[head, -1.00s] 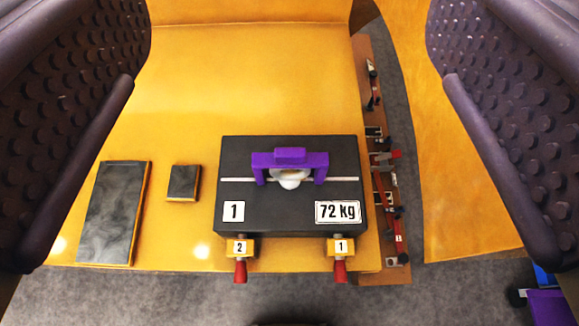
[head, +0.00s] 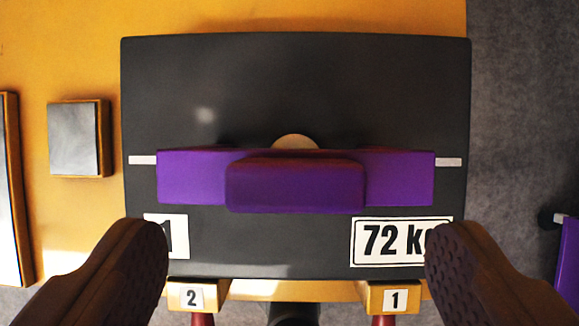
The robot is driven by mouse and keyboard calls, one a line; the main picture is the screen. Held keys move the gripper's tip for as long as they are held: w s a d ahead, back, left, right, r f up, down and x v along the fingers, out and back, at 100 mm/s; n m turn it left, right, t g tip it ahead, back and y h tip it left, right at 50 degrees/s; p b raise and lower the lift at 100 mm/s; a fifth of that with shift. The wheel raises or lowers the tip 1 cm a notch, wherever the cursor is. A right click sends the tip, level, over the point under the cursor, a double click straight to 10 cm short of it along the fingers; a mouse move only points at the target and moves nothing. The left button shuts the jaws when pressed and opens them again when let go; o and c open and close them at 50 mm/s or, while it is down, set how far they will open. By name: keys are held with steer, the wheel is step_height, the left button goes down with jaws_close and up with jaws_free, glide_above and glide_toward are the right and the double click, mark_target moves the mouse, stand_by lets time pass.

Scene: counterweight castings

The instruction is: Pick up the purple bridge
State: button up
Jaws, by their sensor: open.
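The purple bridge (head: 295,185) lies across the top of a dark grey casting (head: 300,85), with a thicker raised block at its middle. The casting carries a label "1" and a label "72 kg" (head: 385,242), both partly covered by my fingers. My gripper (head: 298,240) is open, with one finger low on the left and one low on the right. Both fingers are nearer the bottom of the picture than the bridge, and nothing is between them but the casting's front part. A pale round part (head: 295,141) shows just behind the bridge.
Two yellow blocks labelled 2 (head: 191,297) and 1 (head: 394,299) sit at the casting's front edge, with red parts below them. A small grey-topped block (head: 79,138) lies to the left on the yellow surface (head: 60,40). Grey floor (head: 525,100) shows on the right.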

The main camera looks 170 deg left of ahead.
mark_target(295, 193)
steer(key=b+x, duration=0.1)
steer(key=x, duration=0.3)
steer(key=shift+w+f, duration=0.15)
steer(key=shift+w, duration=0.1)
jaws_close()
